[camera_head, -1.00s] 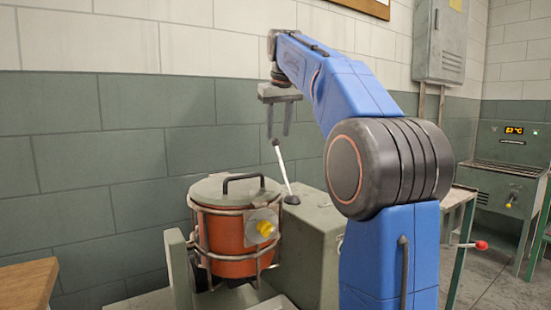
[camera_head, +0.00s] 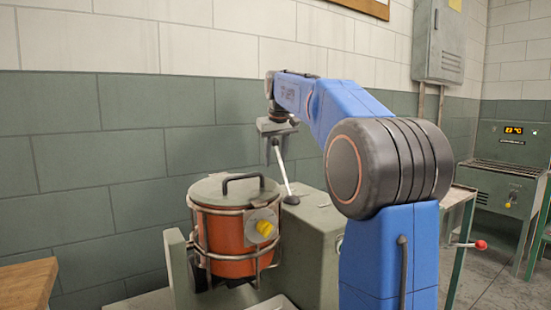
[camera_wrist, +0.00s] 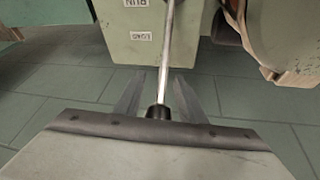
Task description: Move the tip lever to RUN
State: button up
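The tip lever is a thin pale rod (camera_head: 283,173) with a black foot on top of the green-grey machine housing (camera_head: 318,235), leaning up and left. In the wrist view the rod (camera_wrist: 167,60) runs down from the top edge to a black knob (camera_wrist: 158,112) at its tip. My gripper (camera_head: 274,158) is around the lever's upper end. In the wrist view my gripper (camera_wrist: 158,85) is open, one finger on each side of the lever, with visible gaps. A RUN label (camera_wrist: 134,3) and a LOAD label (camera_wrist: 140,36), both upside down, are left of the rod.
A lidded orange pot (camera_head: 235,240) in a metal cage with a yellow knob stands left of the lever. A wooden surface (camera_head: 28,283) is at lower left. A bench with a red-tipped handle (camera_head: 480,245) and a control cabinet (camera_head: 505,190) are at right.

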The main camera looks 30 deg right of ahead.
grip_shut()
jog(key=s+r+t, duration=0.3)
jog(key=s, duration=0.2)
dwell(0.4)
jog(key=shift+s+d+r, duration=0.1)
jog(key=shift+r, duration=0.05)
grip_release()
jog(key=shift+s+r, duration=0.1)
